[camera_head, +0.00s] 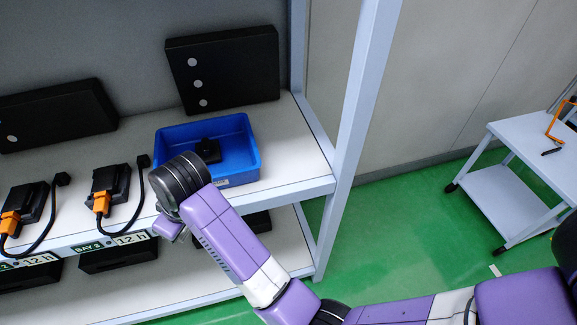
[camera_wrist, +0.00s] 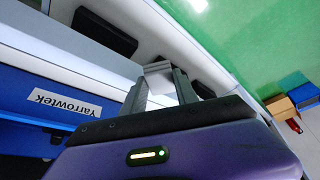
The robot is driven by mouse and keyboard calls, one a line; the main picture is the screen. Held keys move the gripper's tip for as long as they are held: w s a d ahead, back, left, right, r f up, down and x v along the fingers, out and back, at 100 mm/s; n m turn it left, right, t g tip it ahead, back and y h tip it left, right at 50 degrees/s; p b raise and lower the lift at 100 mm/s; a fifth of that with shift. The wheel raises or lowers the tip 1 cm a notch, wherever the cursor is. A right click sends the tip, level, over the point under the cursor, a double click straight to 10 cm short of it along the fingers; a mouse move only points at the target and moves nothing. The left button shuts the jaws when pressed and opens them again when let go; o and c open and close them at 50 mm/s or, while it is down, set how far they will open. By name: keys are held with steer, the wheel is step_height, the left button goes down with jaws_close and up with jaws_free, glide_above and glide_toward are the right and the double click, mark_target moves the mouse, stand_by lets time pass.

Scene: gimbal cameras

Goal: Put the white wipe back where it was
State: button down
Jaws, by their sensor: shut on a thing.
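My gripper (camera_wrist: 162,88) is shut on the white wipe (camera_wrist: 158,72), which shows as a pale folded piece between the two fingers in the wrist view. In the head view my gripper (camera_head: 170,228) is at the shelf's front edge, in front of and to the left of the blue bin; my wrist covers part of it, and I cannot make out the wipe there. The blue bin (camera_head: 245,150) stands on the upper shelf with a black device (camera_head: 208,150) inside. In the wrist view the bin (camera_wrist: 30,90), labelled Yarrowtek, is close on the left.
Two black units with orange plugs (camera_head: 110,185) (camera_head: 22,212) and cables sit on the upper shelf (camera_head: 300,150), left of the bin. Dark panels stand behind. A shelf post (camera_head: 355,100) rises at the right. A white cart (camera_head: 505,190) stands far right; the green floor between is clear.

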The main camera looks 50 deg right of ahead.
steer(key=w+d+r, duration=0.2)
steer(key=d+r, duration=0.1)
steer(key=r, duration=0.4)
step_height(320, 180, up, 13)
steer(key=m+h+p, duration=0.4)
steer(key=m+p, duration=0.1)
steer(key=m, duration=0.5)
glide_above(289, 166)
steer(key=s, duration=0.1)
steer(key=shift+g, duration=0.4)
steer(key=f+b, duration=0.2)
steer(key=f, duration=0.2)
steer(key=f+b, duration=0.2)
steer(key=f, duration=0.3)
steer(key=f+b, duration=0.2)
steer(key=f, duration=0.2)
steer(key=shift+s+a+f+b, duration=0.1)
steer(key=shift+a+f+b, duration=0.2)
steer(key=shift+f+b, duration=0.1)
steer(key=shift+f, duration=2.7)
steer(key=shift+f, duration=0.1)
steer(key=c, duration=0.9)
jaws_free()
steer(key=shift+c, duration=0.2)
